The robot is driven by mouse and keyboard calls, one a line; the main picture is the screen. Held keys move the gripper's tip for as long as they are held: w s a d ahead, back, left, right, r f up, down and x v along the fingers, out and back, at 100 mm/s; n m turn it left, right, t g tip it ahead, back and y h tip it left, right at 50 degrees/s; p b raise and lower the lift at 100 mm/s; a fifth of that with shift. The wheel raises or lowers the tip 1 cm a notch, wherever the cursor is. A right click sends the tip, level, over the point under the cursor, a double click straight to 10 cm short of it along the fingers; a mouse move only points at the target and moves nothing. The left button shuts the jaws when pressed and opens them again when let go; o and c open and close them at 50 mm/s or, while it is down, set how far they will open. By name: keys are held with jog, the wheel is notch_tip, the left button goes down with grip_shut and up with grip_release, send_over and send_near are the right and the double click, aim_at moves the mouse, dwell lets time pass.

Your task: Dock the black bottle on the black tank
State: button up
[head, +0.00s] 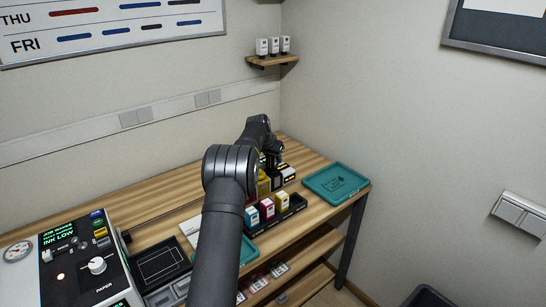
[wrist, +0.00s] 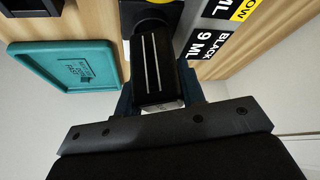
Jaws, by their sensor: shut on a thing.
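My gripper (wrist: 155,98) is shut on the black bottle (wrist: 152,62), a dark body with two pale stripes, in the wrist view. The bottle's far end meets or overlaps a dark part at the top of that view; I cannot tell whether it is seated there. A black label reading "BLACK 9 ML" (wrist: 208,46) is to the right of the bottle, beside a yellow label. In the head view my gripper (head: 273,157) is over the row of tanks, partly behind my arm. The black tank (head: 288,173) appears at the right end of that row. The bottle is not clear there.
A black rack (head: 292,209) with cyan, magenta and yellow boxes stands in front of the tanks. A teal tray (head: 318,187) lies at the bench's right end; another (head: 246,250) is partly behind my arm. A control panel (head: 85,262) is at left.

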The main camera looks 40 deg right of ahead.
jog(key=shift+f, duration=0.4)
jog(key=o, duration=0.8)
jog(key=v, duration=1.1)
dwell(0.4)
jog(key=shift+x, duration=4.4)
